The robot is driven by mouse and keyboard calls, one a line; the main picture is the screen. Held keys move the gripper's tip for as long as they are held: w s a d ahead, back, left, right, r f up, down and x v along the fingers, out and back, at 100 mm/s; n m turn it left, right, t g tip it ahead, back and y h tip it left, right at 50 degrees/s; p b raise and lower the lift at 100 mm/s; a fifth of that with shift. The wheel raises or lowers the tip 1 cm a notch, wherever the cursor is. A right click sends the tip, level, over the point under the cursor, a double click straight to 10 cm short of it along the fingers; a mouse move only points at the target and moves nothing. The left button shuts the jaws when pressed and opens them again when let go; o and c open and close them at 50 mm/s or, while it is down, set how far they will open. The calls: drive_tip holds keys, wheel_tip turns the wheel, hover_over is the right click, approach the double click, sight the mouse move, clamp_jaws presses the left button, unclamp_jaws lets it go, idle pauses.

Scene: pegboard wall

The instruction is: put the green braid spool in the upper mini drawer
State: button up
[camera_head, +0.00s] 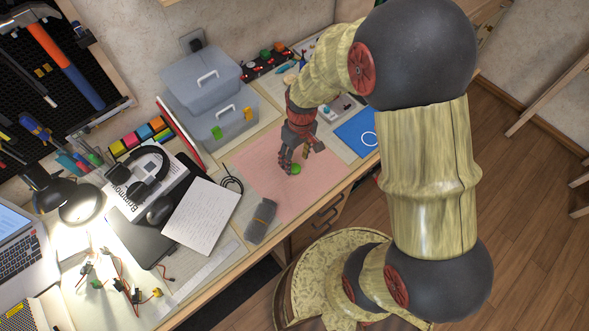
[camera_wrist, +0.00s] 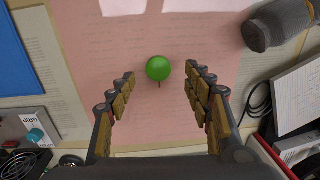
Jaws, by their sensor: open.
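The green braid spool (camera_head: 296,169) looks like a small round green thing on the pink sheet (camera_head: 262,180). In the wrist view the spool (camera_wrist: 158,68) shows as a green disc with a short dark thread end below it. My gripper (camera_head: 290,167) is directly above and beside it, pointing down. In the wrist view my gripper (camera_wrist: 160,77) is open, with one finger on each side of the spool and gaps to both. Dark drawer handles (camera_head: 327,214) show on the desk front below the sheet. I cannot tell which one is the upper mini drawer.
Two stacked grey boxes (camera_head: 182,97) with white handles stand at the back. A blue sheet (camera_head: 352,131) lies right of my gripper. Headphones (camera_head: 146,176), white paper (camera_head: 203,214) and a lamp (camera_head: 79,205) crowd the left.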

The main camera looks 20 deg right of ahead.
sight(295, 167)
wheel_tip(295, 167, down, 4)
drive_tip(key=shift+a+r+b, duration=0.1)
drive_tip(key=shift+b, duration=0.5)
drive_tip(key=shift+c, duration=1.4)
drive_tip(key=c, duration=0.7)
drive_tip(key=shift+c, duration=0.2)
drive_tip(key=shift+r, duration=0.2)
drive_tip(key=shift+r+p, duration=0.35)
drive_tip(key=shift+r, duration=0.3)
drive_tip(key=s+d+r+p, duration=0.4)
drive_tip(key=s+r+p, duration=0.1)
drive_tip(key=s+r, duration=0.6)
drive_tip(key=shift+s+d+r+p, duration=0.2)
drive_tip(key=shift+s+p, duration=0.1)
drive_tip(key=shift+s, duration=0.9)
